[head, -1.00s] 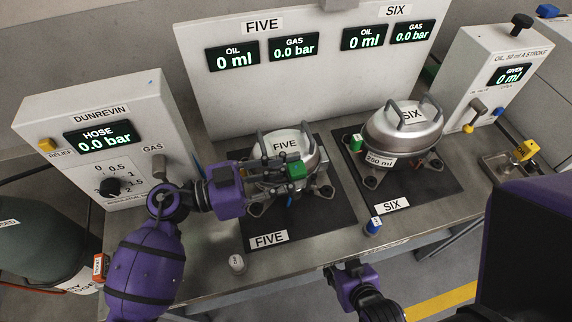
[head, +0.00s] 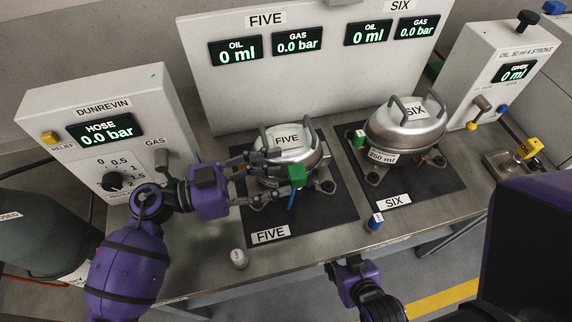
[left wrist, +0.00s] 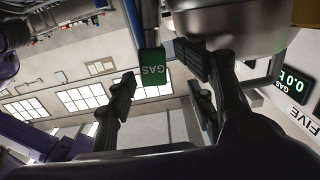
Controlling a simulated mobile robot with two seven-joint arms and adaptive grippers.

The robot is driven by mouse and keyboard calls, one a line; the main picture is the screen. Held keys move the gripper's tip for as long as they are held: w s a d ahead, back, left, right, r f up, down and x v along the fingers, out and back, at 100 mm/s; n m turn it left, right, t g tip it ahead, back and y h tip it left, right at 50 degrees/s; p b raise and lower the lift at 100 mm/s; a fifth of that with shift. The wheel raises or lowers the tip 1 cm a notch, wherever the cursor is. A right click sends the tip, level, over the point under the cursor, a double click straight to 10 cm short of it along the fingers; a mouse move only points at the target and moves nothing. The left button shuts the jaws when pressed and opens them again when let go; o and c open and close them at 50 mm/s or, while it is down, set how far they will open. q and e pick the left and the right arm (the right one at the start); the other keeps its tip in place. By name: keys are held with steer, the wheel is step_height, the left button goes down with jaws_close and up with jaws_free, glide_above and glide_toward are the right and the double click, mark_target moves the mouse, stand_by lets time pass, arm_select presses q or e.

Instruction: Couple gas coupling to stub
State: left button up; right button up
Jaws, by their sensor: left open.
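A green block marked GAS (head: 298,176) is at the right front side of compressor FIVE (head: 290,150), with a short blue hose or rod (head: 291,200) hanging below it. I take the block for the gas coupling; the stub itself is hidden, so the joint between them cannot be seen. My left gripper (head: 272,178) is open just left of the block, its fingers spread. In the left wrist view the green block (left wrist: 153,67) shows between the two spread fingers (left wrist: 158,95), apparently clear of them. My right gripper (head: 333,268) is below the bench's front edge, its fingers too small to judge.
Compressor SIX (head: 405,130) stands on its mat at the right. The DUNREVIN cabinet (head: 60,110) stands at the left. A small white capped item (head: 239,258) and a blue one (head: 375,222) stand near the front edge. The panel behind reads 0 ml and 0.0 bar.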

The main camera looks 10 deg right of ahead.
arm_select(q)
steer(key=a, duration=0.4)
steer(key=shift+s+r, duration=0.2)
steer(key=shift+s, duration=0.1)
arm_select(e)
steer(key=shift+w+r, duration=0.25)
steer(key=shift+s+f, duration=0.2)
arm_select(q)
steer(key=shift+f, duration=0.1)
